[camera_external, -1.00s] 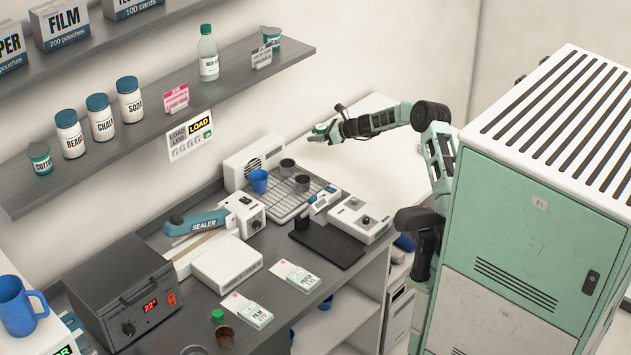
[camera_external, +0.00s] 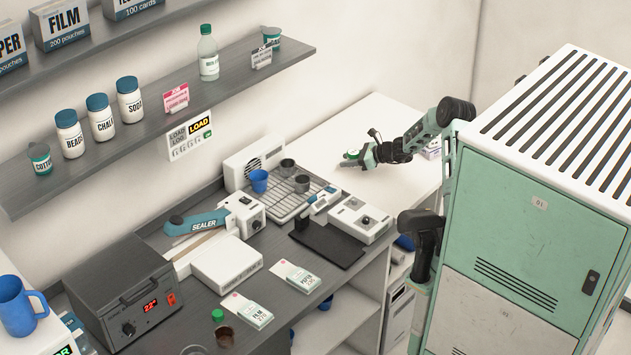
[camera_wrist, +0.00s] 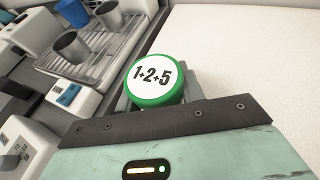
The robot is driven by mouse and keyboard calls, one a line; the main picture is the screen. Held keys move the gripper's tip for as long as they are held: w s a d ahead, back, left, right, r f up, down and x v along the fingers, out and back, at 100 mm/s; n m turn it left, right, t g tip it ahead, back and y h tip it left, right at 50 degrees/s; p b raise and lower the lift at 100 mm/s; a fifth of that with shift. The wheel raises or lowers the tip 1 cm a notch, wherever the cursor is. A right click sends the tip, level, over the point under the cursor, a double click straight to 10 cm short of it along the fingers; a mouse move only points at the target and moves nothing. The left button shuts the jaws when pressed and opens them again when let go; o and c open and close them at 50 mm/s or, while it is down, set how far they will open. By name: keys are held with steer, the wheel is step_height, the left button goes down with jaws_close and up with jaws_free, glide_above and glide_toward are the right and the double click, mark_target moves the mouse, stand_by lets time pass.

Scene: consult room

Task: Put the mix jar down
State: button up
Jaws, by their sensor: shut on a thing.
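The mix jar (camera_wrist: 156,80) shows in the wrist view as a round green lid with a white label reading "1+2+5". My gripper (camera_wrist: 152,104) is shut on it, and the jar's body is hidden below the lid. In the external view my gripper (camera_external: 352,158) is low over the white counter (camera_external: 405,125), near its left part, right of the wire rack. The jar (camera_external: 351,153) is small there, a bit of green at the fingers. I cannot tell whether its base touches the counter.
A wire rack (camera_external: 277,203) with grey cups and a blue cup (camera_external: 259,181) stands left of my gripper. A white device (camera_external: 362,219) and a black mat (camera_external: 326,243) lie nearer. A small box (camera_external: 432,150) is partly behind my arm. The white counter beyond is mostly clear.

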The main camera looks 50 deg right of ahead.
mark_target(348, 174)
steer(key=shift+f, duration=1.85)
steer(key=shift+f, duration=0.2)
steer(key=o, duration=1)
steer(key=shift+c, duration=0.2)
steer(key=shift+r, duration=0.2)
steer(key=shift+s+d+r, duration=0.1)
steer(key=shift+s, duration=0.05)
steer(key=v, duration=1.1)
steer(key=shift+s+d+r+b, duration=0.1)
steer(key=shift+s+r+b, duration=0.1)
steer(key=shift+s+b, duration=0.15)
